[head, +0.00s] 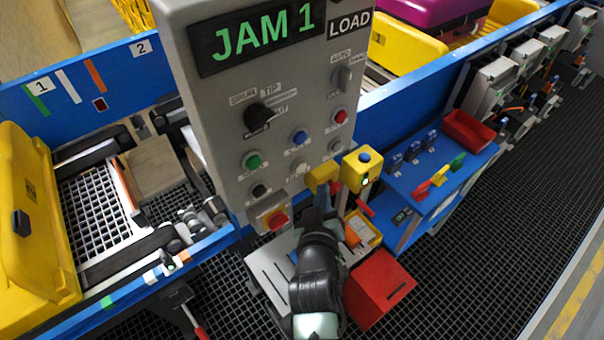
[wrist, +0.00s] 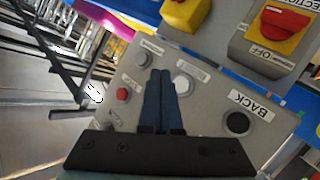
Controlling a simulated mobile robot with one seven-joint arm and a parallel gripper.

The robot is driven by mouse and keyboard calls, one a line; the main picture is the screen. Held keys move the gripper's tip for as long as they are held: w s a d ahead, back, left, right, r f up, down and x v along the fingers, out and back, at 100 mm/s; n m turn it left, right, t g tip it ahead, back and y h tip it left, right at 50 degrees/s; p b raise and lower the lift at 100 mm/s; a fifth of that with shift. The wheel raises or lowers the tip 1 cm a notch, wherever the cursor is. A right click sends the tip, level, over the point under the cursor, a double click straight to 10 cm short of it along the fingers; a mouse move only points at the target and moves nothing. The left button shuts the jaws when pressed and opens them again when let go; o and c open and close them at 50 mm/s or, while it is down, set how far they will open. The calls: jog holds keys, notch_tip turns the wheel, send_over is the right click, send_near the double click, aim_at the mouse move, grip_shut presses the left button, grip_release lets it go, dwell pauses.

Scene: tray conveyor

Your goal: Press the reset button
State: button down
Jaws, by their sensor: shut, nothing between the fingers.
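The grey control panel (head: 222,130) carries several buttons, and their small labels are too blurred to tell which reads reset. A blue button (head: 300,137) sits in the upper button row, between a green one (head: 253,160) and a red one (head: 340,116). A white button (head: 303,167) is below the blue one; it also shows in the wrist view (wrist: 182,82), beside my fingertips. My gripper (wrist: 161,72) is shut and empty in front of the panel. It hides the blue button in the wrist view; I cannot tell if it touches anything.
A red-and-yellow rotary switch (head: 272,218) and yellow boxes (head: 362,168) lie below and right of the panel's buttons. A black selector knob (head: 259,115) juts out above them. The conveyor (head: 105,195) runs left.

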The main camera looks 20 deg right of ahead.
aim_at(306, 167)
jog(key=shift+w+a+b, duration=0.25)
jog(key=shift+w+b, duration=0.1)
jog(key=shift+w, duration=0.3)
jog(key=shift+w+a+b, duration=0.2)
jog(key=shift+w+b, duration=0.1)
jog(key=shift+w, duration=0.3)
jog(key=shift+w+a+b, duration=0.25)
jog(key=shift+w+b, duration=0.1)
jog(key=shift+w, duration=0.3)
dwell(0.6)
jog(key=shift+w+a+b, duration=0.15)
jog(key=shift+w+b, duration=0.15)
jog(key=shift+w, duration=0.1)
jog(key=shift+w+a+b, duration=0.2)
jog(key=shift+w+b, duration=0.2)
jog(key=shift+w, duration=0.05)
dwell(0.6)
jog(key=shift+s+r, duration=0.1)
dwell(0.4)
jog(key=shift+s+d+p, duration=0.35)
jog(key=shift+s+p, duration=0.25)
jog(key=shift+s, duration=0.2)
jog(key=shift+s, duration=0.1)
